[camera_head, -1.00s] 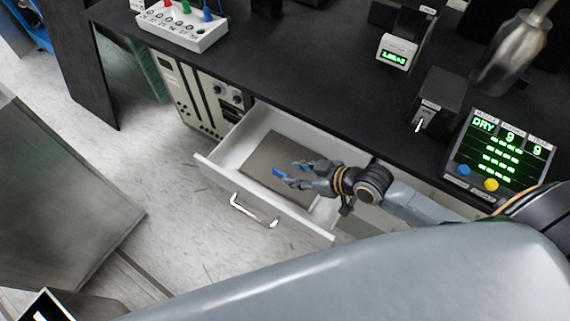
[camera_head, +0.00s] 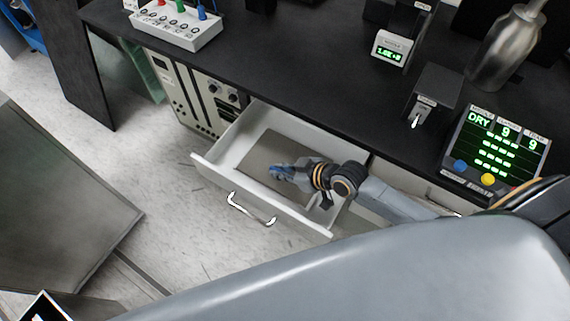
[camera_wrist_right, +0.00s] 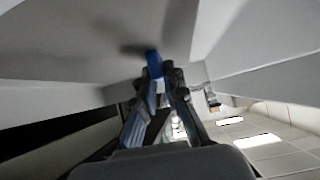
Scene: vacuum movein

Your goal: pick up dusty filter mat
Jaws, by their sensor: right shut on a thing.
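The dusty filter mat (camera_head: 262,155), a flat grey-brown sheet, lies in the open white drawer (camera_head: 216,160). My right gripper (camera_head: 276,172) reaches into the drawer from the right, over the middle of the mat, and hides part of it. Its blue-tipped fingers are drawn together on the mat. In the right wrist view my right gripper (camera_wrist_right: 156,68) has its fingertips close together against a grey surface, with a dark shadow beside them. The exact grip on the mat is hard to see. My left gripper is not in view.
The drawer has a metal handle (camera_head: 250,209) and raised walls around the mat. Above it is the black bench top (camera_head: 290,75) with a display panel (camera_head: 494,148), a small switch box (camera_head: 432,97) and a metal bottle (camera_head: 506,50).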

